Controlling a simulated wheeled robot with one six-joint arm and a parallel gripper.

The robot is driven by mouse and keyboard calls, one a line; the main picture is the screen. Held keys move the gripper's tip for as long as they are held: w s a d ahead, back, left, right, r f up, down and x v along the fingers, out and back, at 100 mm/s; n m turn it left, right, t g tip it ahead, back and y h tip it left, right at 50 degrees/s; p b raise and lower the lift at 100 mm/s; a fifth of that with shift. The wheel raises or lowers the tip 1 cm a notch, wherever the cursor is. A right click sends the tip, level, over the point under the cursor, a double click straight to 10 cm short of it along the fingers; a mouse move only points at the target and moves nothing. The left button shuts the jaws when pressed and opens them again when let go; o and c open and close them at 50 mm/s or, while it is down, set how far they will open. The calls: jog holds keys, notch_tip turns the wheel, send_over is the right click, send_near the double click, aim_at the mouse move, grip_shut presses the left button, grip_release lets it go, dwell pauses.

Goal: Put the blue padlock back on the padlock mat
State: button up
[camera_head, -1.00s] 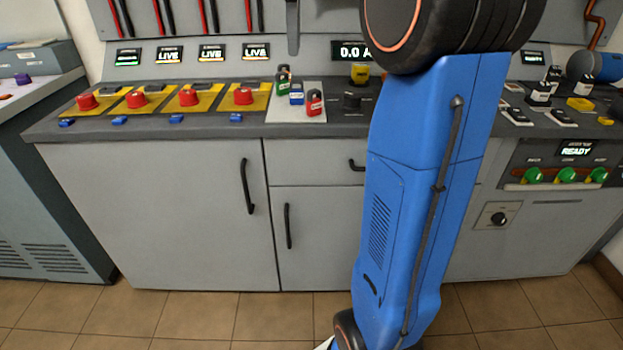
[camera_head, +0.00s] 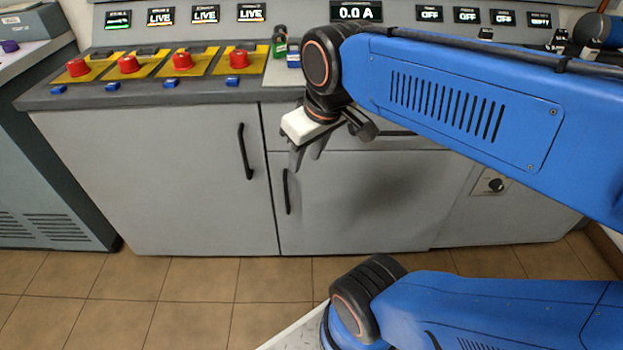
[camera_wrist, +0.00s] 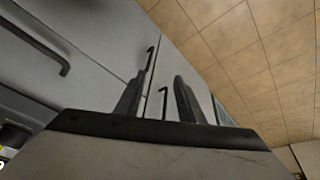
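The blue padlock (camera_head: 293,59) shows in the head view at the back of the worktop, close left of my arm. It seems to be on the light grey padlock mat (camera_head: 283,76), whose right part is hidden behind my arm. A green padlock (camera_head: 280,43) stands just left of the blue one. My gripper (camera_head: 306,160) hangs in front of the cabinet, below the worktop edge and the mat, fingers pointing down. In the wrist view the two fingers (camera_wrist: 165,68) are apart with nothing between them. No padlock shows in the wrist view.
Several red knobs on yellow plates (camera_head: 182,62), with blue tabs (camera_head: 169,84) in front, line the worktop left of the mat. The cabinet front has black handles (camera_head: 245,152) close to my gripper. The tiled floor (camera_head: 200,295) is clear at front left.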

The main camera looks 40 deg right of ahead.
jog(key=shift+m+t, duration=0.3)
jog(key=shift+m, duration=0.3)
jog(key=s+f, duration=0.2)
jog(key=f, duration=0.1)
jog(key=s+f, duration=0.1)
jog(key=shift+a+f, duration=0.25)
jog(key=shift+a, duration=0.1)
jog(key=shift+o, duration=0.6)
